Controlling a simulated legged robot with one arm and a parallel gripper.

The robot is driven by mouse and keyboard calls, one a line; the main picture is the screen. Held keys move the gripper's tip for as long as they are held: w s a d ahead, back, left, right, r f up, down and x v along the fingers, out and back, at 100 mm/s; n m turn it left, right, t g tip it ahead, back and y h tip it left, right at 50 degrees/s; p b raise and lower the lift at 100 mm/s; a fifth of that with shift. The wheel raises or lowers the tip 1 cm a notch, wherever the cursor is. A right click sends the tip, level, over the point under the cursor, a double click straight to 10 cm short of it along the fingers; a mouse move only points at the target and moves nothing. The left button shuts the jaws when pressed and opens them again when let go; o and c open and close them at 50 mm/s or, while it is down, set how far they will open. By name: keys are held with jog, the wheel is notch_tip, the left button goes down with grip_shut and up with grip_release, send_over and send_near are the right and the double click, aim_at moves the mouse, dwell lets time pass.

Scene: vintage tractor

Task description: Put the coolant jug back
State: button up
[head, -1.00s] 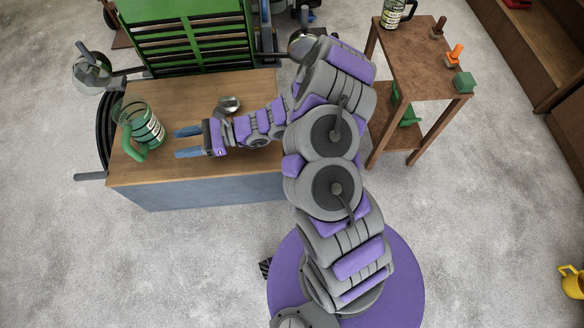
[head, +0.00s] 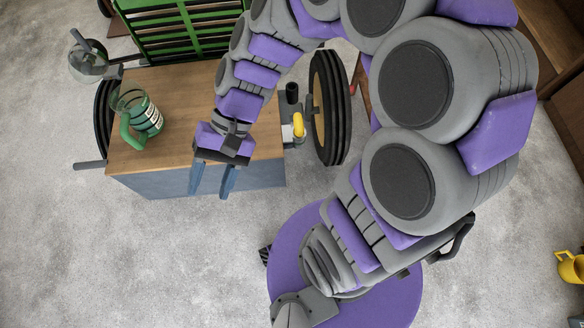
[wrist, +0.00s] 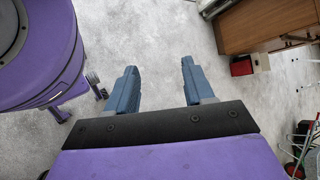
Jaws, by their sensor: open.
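The coolant jug is a see-through green jug (head: 141,116) with a green handle and a printed label. It stands on the left part of the wooden-topped bench (head: 181,84) in the head view. My gripper (head: 211,193) is open and empty, to the right of the jug and apart from it, at the bench's front edge with its blue fingers pointing toward the camera's near side. In the wrist view my gripper (wrist: 158,80) shows two parted fingers with only concrete floor between them. The jug is not in the wrist view.
A green slatted tractor grille (head: 180,25) rises behind the bench, with a round lamp (head: 88,58) at left. A black tyre (head: 330,108) stands right of the bench. A yellow watering can (head: 571,267) is at far right. Floor in front is clear.

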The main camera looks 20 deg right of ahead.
jog(key=s+d+n+t+h, duration=0.1)
jog(key=s+d+t+h, duration=0.1)
jog(key=d, duration=0.6)
jog(key=s+d+r+t+h, duration=0.1)
jog(key=s+d+t+h, duration=0.1)
jog(key=s+d+h, duration=0.3)
jog(key=shift+s+d+r+n+h, duration=0.3)
jog(key=shift+d+n+h, duration=0.15)
jog(key=shift+d, duration=1.3)
jog(key=shift+d, duration=0.35)
